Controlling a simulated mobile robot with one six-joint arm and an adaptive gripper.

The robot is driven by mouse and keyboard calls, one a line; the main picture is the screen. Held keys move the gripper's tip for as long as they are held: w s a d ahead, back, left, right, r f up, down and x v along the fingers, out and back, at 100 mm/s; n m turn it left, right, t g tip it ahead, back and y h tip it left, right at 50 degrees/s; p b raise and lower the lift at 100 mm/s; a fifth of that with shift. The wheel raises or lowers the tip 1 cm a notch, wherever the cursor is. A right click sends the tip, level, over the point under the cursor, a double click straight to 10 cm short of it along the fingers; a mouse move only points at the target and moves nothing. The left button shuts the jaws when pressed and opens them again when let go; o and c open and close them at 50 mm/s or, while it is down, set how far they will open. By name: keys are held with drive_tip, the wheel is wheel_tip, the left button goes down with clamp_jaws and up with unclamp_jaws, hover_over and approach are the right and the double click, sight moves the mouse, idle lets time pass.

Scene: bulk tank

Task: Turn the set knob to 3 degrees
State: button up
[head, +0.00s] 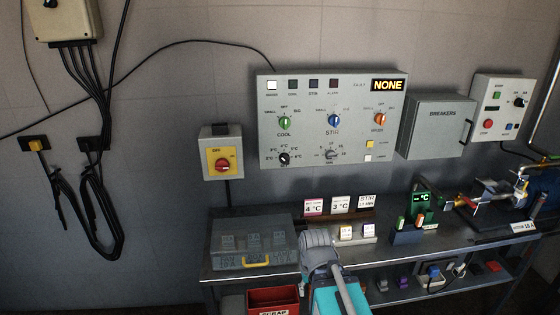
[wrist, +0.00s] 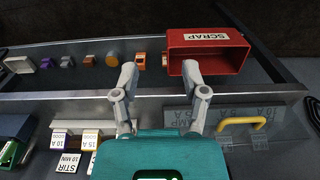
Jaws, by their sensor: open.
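The set knob (head: 284,158) is a small black dial at the lower left of the grey control panel (head: 350,145). Degree marks ring it; its pointer is too small to read surely. My gripper (wrist: 159,72) is open and empty in the wrist view, its two grey fingers apart over the bench's front edge. My grey and teal arm (head: 338,293) rises at the bottom of the head view, below the panel and clear of the knob. The fingertips cannot be made out there. A card reading 3 °C (head: 341,204) stands on the bench between 4 °C and STIR cards.
A yellow-plated red switch (head: 222,162) is left of the panel; the breakers box (head: 437,126) is right. A grey lidded case (head: 252,243) lies on the bench (head: 395,257). The red scrap bin (wrist: 208,52) is below. Cables hang at left. Wall space before the knob is clear.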

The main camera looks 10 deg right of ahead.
drive_tip(key=shift+o, duration=0.3)
drive_tip(key=shift+o, duration=2.1)
drive_tip(key=shift+w, duration=0.15)
drive_tip(key=shift+o, duration=0.2)
drive_tip(key=w+a+r+t+y, duration=0.1)
drive_tip(key=w+a+t, duration=0.2)
drive_tip(key=w, duration=0.5)
drive_tip(key=shift+w+a+m+t+y, duration=0.3)
drive_tip(key=shift+a+t+y, duration=0.1)
drive_tip(key=shift+a, duration=0.2)
drive_tip(key=w+r+t, duration=0.1)
drive_tip(key=w, duration=0.2)
drive_tip(key=w+a+r+m+t+y, duration=0.1)
drive_tip(key=w+r+t, duration=0.1)
drive_tip(key=w, duration=0.2)
drive_tip(key=w+a+r+t, duration=0.1)
drive_tip(key=w+r+t, duration=0.1)
drive_tip(key=w, duration=0.1)
drive_tip(key=shift+w+a+r+m+y, duration=0.1)
drive_tip(key=shift+w+r+m+y, duration=0.05)
drive_tip(key=shift+w+m+y, duration=0.2)
drive_tip(key=w+d+r+m+t+h, duration=0.3)
drive_tip(key=w+d+r+m+t, duration=0.2)
drive_tip(key=w+r+m+t, duration=0.2)
drive_tip(key=w+r+t, duration=0.2)
drive_tip(key=w+r, duration=0.2)
drive_tip(key=r, duration=0.1)
drive_tip(key=shift+d+m, duration=0.2)
drive_tip(key=shift+m, duration=0.15)
